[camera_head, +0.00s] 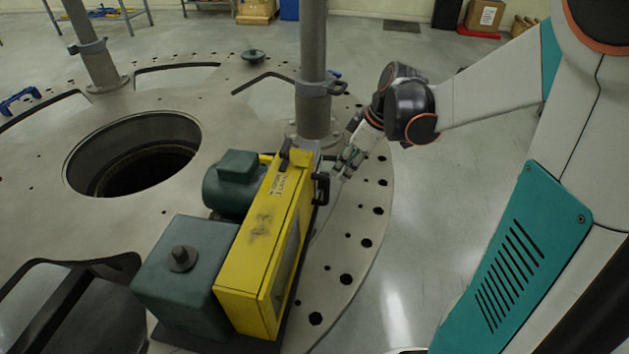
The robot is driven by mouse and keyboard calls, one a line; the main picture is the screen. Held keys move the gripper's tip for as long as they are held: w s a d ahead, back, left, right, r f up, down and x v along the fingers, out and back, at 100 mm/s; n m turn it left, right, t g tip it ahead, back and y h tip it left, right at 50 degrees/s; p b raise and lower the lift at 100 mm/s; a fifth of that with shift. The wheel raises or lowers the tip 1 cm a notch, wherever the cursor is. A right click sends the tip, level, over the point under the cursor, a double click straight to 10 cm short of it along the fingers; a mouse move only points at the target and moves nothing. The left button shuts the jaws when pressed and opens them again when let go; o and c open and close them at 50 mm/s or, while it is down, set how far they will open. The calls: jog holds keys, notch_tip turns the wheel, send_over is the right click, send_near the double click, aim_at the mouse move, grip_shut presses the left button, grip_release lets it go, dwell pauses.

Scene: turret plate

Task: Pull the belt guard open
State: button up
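The yellow belt guard (252,262) stands upright on the round plate, its narrow side and a darker face turned to the right. It looks closed, flush against its housing. A black handle (322,188) sticks out at its far right edge. My gripper (338,174) is just right of this handle, pointing down and left. It is small in view, and I cannot tell whether its fingers are apart or whether they touch the handle. A green motor (232,180) and a green gearbox (185,275) sit left of the guard.
A grey post (314,75) rises behind the guard, close to my gripper. The round plate (345,235) has a large open hole (135,155) at left and a rim of small holes. The floor (430,215) to the right is clear apart from my arm.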

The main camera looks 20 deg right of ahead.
aim_at(326, 199)
jog(key=b+x, duration=0.3)
jog(key=x, duration=0.9)
jog(key=shift+a+f, duration=0.1)
jog(key=shift+f, duration=0.1)
grip_shut()
